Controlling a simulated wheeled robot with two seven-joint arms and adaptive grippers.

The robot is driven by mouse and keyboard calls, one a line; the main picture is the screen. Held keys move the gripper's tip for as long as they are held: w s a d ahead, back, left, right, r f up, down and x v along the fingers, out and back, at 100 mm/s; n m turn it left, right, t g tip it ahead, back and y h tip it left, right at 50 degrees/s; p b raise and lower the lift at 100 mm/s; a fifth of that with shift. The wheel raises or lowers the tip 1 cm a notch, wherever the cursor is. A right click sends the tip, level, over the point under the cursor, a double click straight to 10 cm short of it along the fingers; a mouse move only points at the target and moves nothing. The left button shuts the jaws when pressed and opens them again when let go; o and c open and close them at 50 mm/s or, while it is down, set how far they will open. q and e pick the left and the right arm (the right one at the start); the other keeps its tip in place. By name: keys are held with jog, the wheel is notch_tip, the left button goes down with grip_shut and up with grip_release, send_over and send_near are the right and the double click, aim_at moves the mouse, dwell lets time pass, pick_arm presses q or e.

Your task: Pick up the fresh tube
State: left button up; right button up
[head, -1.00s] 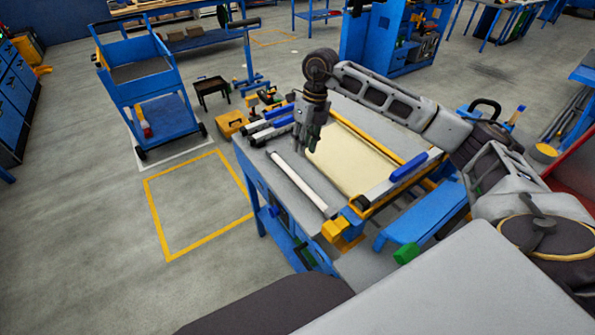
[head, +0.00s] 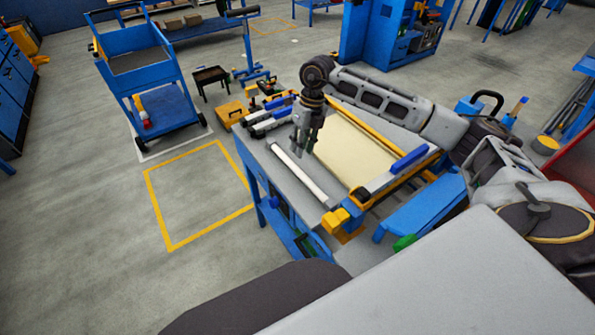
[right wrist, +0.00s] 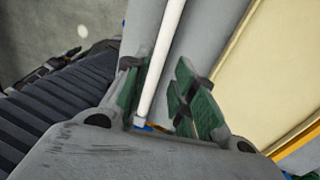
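A long white tube (head: 300,172), which I take to be the fresh tube, lies along the near left side of the grey bench top (head: 270,163). My right gripper (head: 303,152) is just above the bench, over the right side of the tube's far part. In the right wrist view the white tube (right wrist: 161,65) runs lengthwise between the two green-padded fingers of the gripper (right wrist: 163,95). The fingers are open, with a visible gap on the right. The tube looks closer to the left finger; I cannot tell if it touches. My left gripper is not in view.
A cream panel (head: 350,150) in a yellow-edged frame lies right of the tube. A blue-handled roller tool (head: 408,160) sits at the panel's near right. A blue cart (head: 150,75) stands beyond.

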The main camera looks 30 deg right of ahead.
aim_at(298, 169)
jog(key=f, duration=0.3)
jog(key=shift+s+a+f, duration=0.1)
jog(key=shift+a+f, duration=0.25)
jog(key=shift+f, duration=0.05)
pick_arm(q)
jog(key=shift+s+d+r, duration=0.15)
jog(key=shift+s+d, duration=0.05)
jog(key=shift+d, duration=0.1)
pick_arm(e)
jog(key=shift+f, duration=0.2)
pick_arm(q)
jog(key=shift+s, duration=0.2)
pick_arm(e)
jog(key=shift+f, duration=0.1)
jog(key=shift+s+a+f+p, duration=0.15)
jog(key=shift+f+p, duration=0.2)
jog(key=shift+f, duration=0.25)
jog(key=f, duration=0.2)
jog(key=shift+a+f, duration=0.2)
jog(key=shift+f, duration=0.15)
jog(key=shift+a+f+p, duration=0.1)
jog(key=shift+f+p, duration=0.2)
jog(key=shift+f, duration=0.15)
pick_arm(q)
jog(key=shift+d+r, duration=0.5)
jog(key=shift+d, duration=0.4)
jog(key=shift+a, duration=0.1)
pick_arm(e)
jog(key=shift+c, duration=0.3)
